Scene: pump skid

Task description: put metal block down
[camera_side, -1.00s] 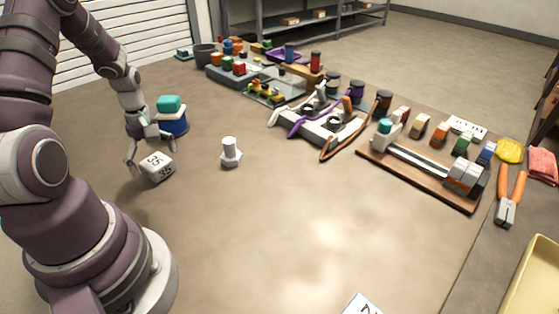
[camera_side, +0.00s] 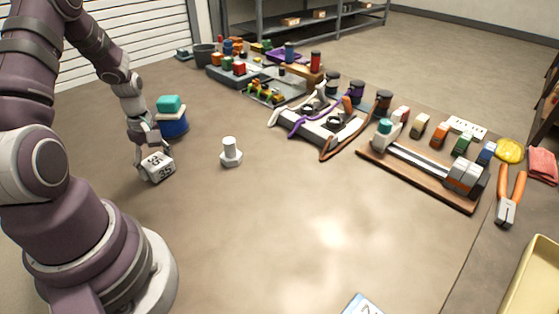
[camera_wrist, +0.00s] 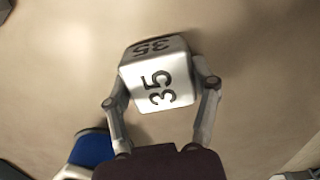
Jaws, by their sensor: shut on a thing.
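The metal block (camera_side: 156,167) is a pale cube marked "35" on its faces. It is at the left of the table in the side view, at or just above the surface; I cannot tell if it touches. My gripper (camera_side: 150,160) is shut on it from above. In the wrist view the block (camera_wrist: 157,82) sits tilted between the two fingers of my gripper (camera_wrist: 160,95), one finger at each side. The block's far side is hidden.
A blue cylinder (camera_side: 173,126) with a teal top piece (camera_side: 169,103) stands close behind my gripper. A white bolt-like part (camera_side: 230,152) stands to the right. A wooden-based rail assembly (camera_side: 425,180) and a pump-like assembly (camera_side: 320,128) lie farther right.

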